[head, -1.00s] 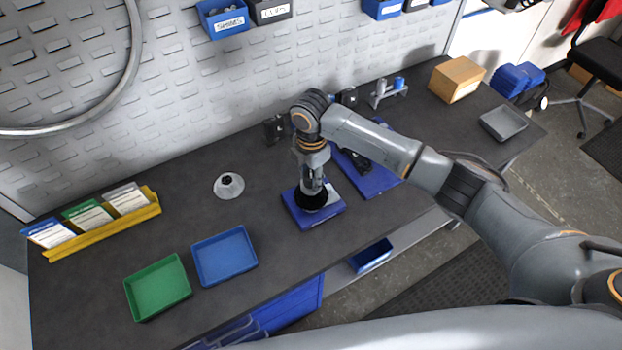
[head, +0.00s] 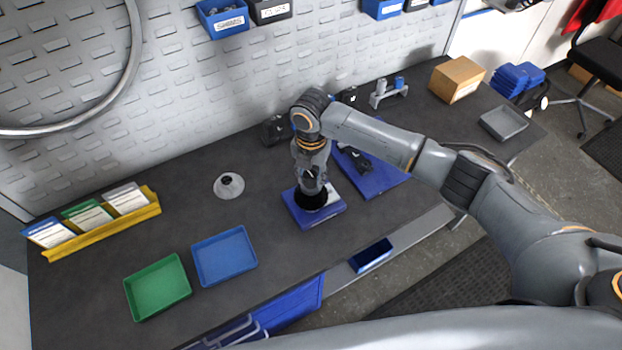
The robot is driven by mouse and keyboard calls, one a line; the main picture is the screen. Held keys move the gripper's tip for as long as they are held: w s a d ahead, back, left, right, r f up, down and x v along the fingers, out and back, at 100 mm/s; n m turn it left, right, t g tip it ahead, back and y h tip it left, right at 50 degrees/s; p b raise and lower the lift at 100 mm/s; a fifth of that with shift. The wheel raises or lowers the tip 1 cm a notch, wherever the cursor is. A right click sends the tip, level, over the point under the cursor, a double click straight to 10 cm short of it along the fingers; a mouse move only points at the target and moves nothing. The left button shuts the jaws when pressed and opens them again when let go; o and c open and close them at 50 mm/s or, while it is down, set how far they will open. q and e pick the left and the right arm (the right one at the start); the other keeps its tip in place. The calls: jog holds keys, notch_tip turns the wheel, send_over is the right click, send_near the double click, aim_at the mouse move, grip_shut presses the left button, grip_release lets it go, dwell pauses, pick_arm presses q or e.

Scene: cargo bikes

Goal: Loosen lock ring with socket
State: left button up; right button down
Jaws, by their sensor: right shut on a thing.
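My right gripper (head: 312,186) points down over a blue block (head: 330,216) on the dark bench. It is shut on a dark round thing (head: 311,201) that sits at the top of the block; this seems to be the socket on its work, but the fingers hide most of it. Whether a lock ring lies under it cannot be told. A small pale disc with a dark centre (head: 229,185) lies on the bench to the left. My left gripper is not in view.
A blue tray (head: 224,257) and a green tray (head: 158,288) lie at the front left. A yellow card rack (head: 104,226) stands at the far left. A blue mat (head: 378,181) with dark tools lies right of the block. A cardboard box (head: 456,79) stands at the back right.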

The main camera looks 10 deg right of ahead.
jog(key=shift+s+f, duration=0.15)
jog(key=shift+f, duration=0.1)
jog(key=n, duration=0.4)
jog(key=shift+s+n+b, duration=0.1)
jog(key=shift+n+b, duration=0.25)
jog(key=shift+n, duration=0.85)
jog(key=shift+r, duration=0.15)
jog(key=shift+w+r, duration=0.25)
jog(key=shift+r+p, duration=0.45)
jog(key=shift+r, duration=0.3)
